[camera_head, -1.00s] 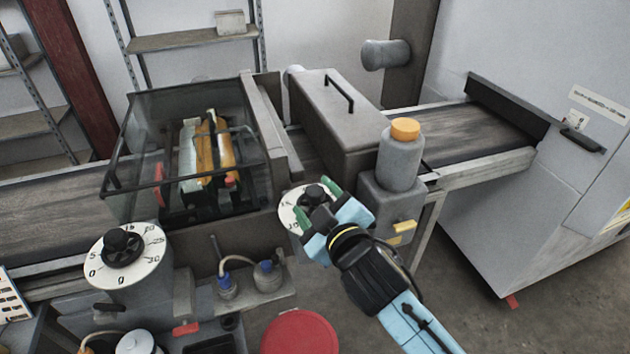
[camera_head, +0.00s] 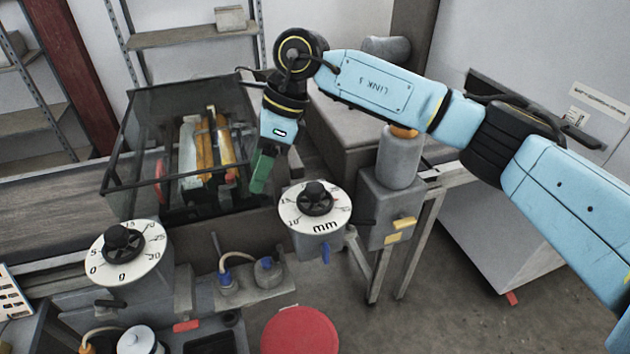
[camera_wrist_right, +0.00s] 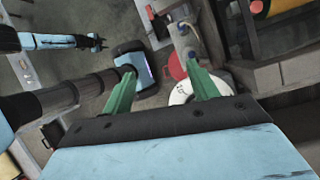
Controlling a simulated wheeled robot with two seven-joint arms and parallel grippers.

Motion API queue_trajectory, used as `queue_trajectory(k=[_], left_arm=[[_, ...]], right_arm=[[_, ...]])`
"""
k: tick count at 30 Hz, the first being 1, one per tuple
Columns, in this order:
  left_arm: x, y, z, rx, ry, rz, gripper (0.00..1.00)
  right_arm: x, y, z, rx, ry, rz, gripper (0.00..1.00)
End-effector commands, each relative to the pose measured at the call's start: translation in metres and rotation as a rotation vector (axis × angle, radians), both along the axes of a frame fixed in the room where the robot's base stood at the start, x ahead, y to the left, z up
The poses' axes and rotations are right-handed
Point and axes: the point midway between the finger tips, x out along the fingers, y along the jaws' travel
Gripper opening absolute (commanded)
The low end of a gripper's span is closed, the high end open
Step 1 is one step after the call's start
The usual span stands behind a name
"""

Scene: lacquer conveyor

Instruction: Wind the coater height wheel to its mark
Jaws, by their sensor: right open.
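The wheel is a black knob (camera_head: 315,196) on a round white dial plate (camera_head: 338,213) marked "mm", in the middle of the head view. A white dial (camera_wrist_right: 181,94) shows partly behind a finger in the right wrist view. My right gripper (camera_head: 262,172) points down, above and left of the "mm" dial, beside the glass-sided box. It does not touch the knob. In the right wrist view its green fingers (camera_wrist_right: 162,88) are apart with nothing between them. An arm end that looks like my left gripper (camera_wrist_right: 97,42) shows small at upper left there.
A second black-knobbed dial (camera_head: 122,246) with numbers stands at the left. The glass-sided box (camera_head: 135,150) holds orange rollers. A grey bottle (camera_head: 400,160) with an orange cap stands right of the "mm" dial. A red round top (camera_head: 300,330) is below.

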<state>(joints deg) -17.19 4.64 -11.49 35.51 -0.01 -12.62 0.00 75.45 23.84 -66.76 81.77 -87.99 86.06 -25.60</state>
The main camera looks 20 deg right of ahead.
Motion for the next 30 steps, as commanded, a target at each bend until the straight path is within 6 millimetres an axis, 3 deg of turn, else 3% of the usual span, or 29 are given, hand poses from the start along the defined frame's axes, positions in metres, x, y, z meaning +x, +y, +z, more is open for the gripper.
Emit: queue_trajectory(k=[1,3,6,9,14,30], left_arm=[[0.0,0.0,0.0,0.0,0.0,0.0,0.36],[0.0,0.0,0.0,0.0,0.0,0.0,0.36],[0.0,0.0,0.0,0.0,0.0,0.0,0.36],[0.0,0.0,0.0,0.0,0.0,0.0,0.36],[0.0,0.0,0.003,0.0,0.0,0.0,0.36],[0.0,0.0,0.022,0.0,0.0,0.001,0.36]], right_arm=[[0.012,-0.027,0.009,-0.117,-0.028,-0.008,0.59],[0.022,-0.058,0.019,-0.25,-0.047,-0.022,0.59],[0.029,-0.089,0.032,-0.376,-0.055,-0.043,0.59],[0.032,-0.104,0.038,-0.438,-0.055,-0.055,0.59],[0.031,-0.108,0.025,-0.455,-0.05,-0.057,0.59],[0.031,-0.106,-0.077,-0.45,-0.051,-0.055,0.59]])
